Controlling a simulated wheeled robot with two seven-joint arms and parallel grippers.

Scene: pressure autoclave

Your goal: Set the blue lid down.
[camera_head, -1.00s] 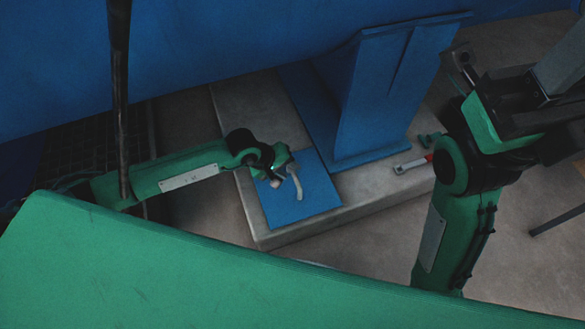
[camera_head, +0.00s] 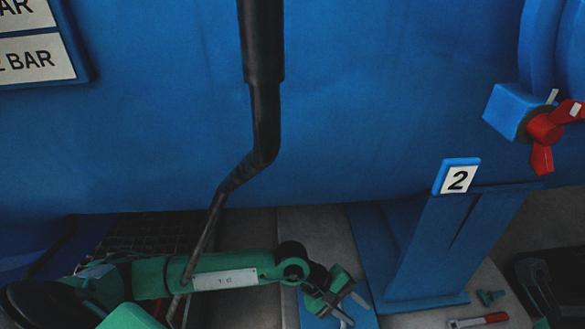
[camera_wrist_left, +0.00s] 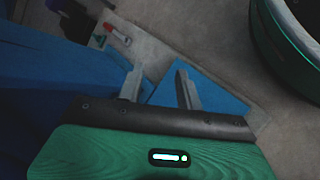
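My left gripper (camera_head: 354,311) is low at the bottom of the head view. Its two pale fingers stand apart with nothing visible between them; the wrist view also shows these spread fingers (camera_wrist_left: 160,88). A flat blue square, the blue lid as far as I can tell (camera_wrist_left: 216,96), lies on the pale concrete slab beyond the fingers. In the head view only part of the lid (camera_head: 367,321) shows beside the gripper. I cannot tell whether a finger touches it. Dark parts at the lower right edge seem to be my right arm; its fingers cannot be made out.
A blue support leg (camera_head: 440,250) with a number 2 plate (camera_head: 458,178) stands right of my left gripper. A red-handled tool (camera_head: 480,321) lies on the slab beside it. The large blue vessel (camera_head: 370,90) fills the upper view; a red valve handle (camera_head: 546,128) is at right.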

